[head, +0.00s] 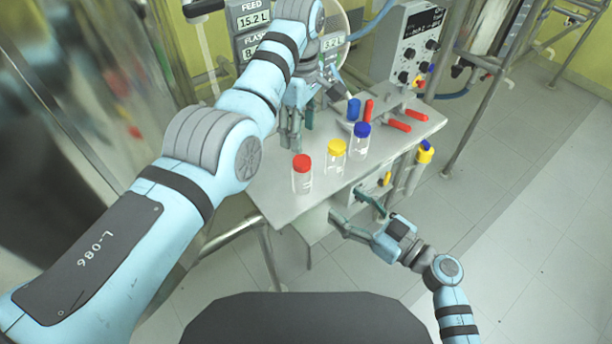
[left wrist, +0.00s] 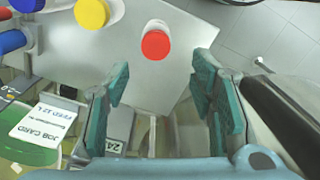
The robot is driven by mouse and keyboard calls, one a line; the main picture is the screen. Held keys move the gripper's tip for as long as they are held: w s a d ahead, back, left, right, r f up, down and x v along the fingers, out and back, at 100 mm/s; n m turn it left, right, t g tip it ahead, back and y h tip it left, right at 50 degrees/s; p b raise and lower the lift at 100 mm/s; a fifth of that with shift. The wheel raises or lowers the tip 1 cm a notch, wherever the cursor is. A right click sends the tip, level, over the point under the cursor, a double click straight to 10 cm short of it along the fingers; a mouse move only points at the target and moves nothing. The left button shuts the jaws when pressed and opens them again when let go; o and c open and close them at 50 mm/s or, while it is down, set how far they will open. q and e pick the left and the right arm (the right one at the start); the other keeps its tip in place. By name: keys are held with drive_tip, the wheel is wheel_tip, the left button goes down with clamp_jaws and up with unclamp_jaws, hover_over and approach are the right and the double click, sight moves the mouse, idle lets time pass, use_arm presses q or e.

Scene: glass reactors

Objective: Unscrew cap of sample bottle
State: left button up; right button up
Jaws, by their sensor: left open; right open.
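Three clear bottles stand upright on a grey metal table (head: 285,205): one with a red cap (head: 302,161), one with a yellow cap (head: 336,147) and one with a blue cap (head: 362,129). My left gripper (head: 298,132) is open and empty, behind the red-capped bottle in the head view. In the left wrist view the red cap (left wrist: 156,45) lies ahead of the open fingers (left wrist: 160,100), not between them. The yellow cap (left wrist: 92,12) and blue cap (left wrist: 27,5) are at the top left there. My right gripper (head: 350,205) is open and empty by the table's front edge.
Red-handled levers (head: 400,125) and a blue-topped part (head: 354,109) are at the table's back right. A grey control box (head: 408,42) and displays (head: 255,19) stand behind. A job card (left wrist: 45,121) shows in the left wrist view. The table's front left is clear.

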sight(310, 178)
drive_tip(key=x, duration=1)
drive_tip(key=f+x, duration=0.1)
drive_tip(key=x, duration=0.4)
drive_tip(key=shift+w+d, duration=0.2)
drive_tip(key=shift+d, duration=0.05)
clamp_jaws()
